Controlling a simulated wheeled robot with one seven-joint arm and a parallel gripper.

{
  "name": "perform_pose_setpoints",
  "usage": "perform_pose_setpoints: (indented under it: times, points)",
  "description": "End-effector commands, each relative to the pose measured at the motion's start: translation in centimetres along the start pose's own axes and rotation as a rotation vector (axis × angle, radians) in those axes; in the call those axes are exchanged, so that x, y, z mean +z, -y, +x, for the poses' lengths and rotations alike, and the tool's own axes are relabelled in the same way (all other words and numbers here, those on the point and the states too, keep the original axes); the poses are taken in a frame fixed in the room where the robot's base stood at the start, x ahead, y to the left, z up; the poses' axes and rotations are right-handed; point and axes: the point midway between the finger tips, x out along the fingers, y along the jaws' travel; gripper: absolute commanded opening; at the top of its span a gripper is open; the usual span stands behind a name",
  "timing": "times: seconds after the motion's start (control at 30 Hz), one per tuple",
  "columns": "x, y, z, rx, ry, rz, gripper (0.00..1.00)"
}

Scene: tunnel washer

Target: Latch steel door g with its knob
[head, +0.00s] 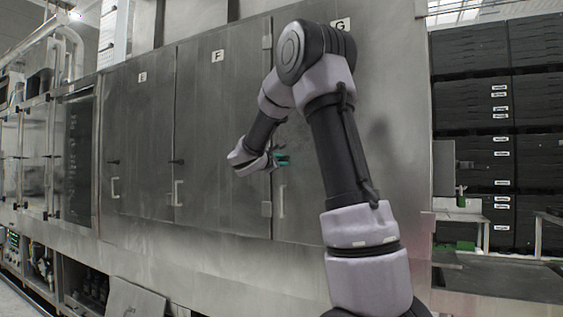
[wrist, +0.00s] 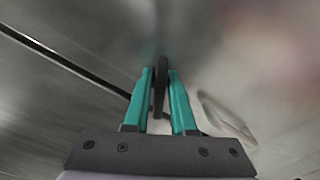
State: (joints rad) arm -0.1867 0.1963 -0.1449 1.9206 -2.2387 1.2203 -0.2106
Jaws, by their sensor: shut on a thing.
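Steel door g (head: 308,205) carries a G label at its top and stands in line with the doors to its left; it looks closed or nearly so. My arm covers much of it in the head view. My gripper (head: 283,160) is at the door's left edge, at knob height. In the wrist view, my teal fingers (wrist: 161,85) are shut on the dark knob (wrist: 160,88), which stands upright between them. The door's pale handle (wrist: 228,115) shows to the right of the fingers. The knob is hidden in the head view.
Door F (head: 222,120) and door E (head: 138,150) stand to the left, each with a dark knob and a pale handle. A dark door seam (wrist: 75,65) runs across the wrist view. Black crates (head: 470,100) are stacked at the right.

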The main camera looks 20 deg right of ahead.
Motion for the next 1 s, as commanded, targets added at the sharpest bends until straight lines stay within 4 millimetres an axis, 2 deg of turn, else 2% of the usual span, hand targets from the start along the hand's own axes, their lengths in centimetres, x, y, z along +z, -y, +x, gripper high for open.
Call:
perform_pose_setpoints:
  times: [0.5,1.0]
  points:
    - [-0.07,0.36,-0.01,-0.001,0.001,0.408,0.00]
    - [-0.11,0.47,0.00,-0.002,0.001,0.533,0.00]
